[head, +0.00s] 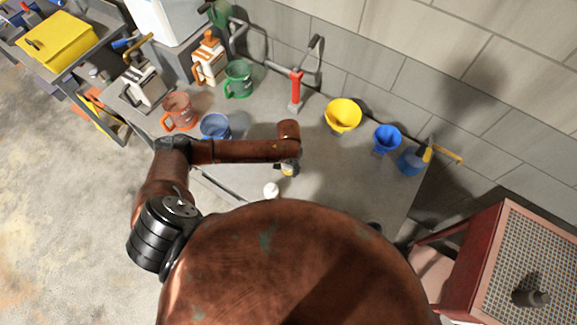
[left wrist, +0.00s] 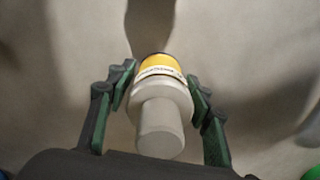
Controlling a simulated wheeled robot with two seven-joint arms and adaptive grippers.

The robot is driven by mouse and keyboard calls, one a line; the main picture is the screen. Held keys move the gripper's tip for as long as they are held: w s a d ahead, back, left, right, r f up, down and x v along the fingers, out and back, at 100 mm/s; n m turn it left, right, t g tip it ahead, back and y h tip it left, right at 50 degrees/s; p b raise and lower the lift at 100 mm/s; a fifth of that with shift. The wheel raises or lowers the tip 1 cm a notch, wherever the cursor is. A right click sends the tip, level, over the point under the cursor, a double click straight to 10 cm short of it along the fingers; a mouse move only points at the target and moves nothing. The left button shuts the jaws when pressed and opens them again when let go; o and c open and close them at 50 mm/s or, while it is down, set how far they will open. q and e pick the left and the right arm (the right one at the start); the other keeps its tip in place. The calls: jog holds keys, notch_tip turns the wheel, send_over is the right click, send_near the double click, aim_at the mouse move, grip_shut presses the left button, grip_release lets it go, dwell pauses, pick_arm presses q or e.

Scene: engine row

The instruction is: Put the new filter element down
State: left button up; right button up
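In the left wrist view, a pale stepped cylinder with a yellow band and dark far rim, seemingly the new filter element (left wrist: 160,93), sits between the green-padded fingers of my left gripper (left wrist: 162,86). Both fingers close in on its sides and appear to touch it. In the head view my left gripper (head: 289,161) points down over the bench, mostly hidden by its own arm. The element's yellow and white part (head: 289,170) shows just below it. I cannot tell whether it touches the bench. My right gripper is not in view.
On the grey bench (head: 331,172), a small white object (head: 271,190) lies near the element. A blue mug (head: 215,126), an orange mug (head: 180,111), a yellow funnel (head: 343,115) and a blue funnel (head: 386,138) stand around. A red rack (head: 497,213) is at right.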

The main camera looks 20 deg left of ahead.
pick_arm(q)
jog(key=shift+o, duration=0.8)
jog(key=shift+r, duration=0.15)
jog(key=shift+r, duration=0.4)
notch_tip(320, 180, up, 11)
jog(key=shift+r, duration=0.15)
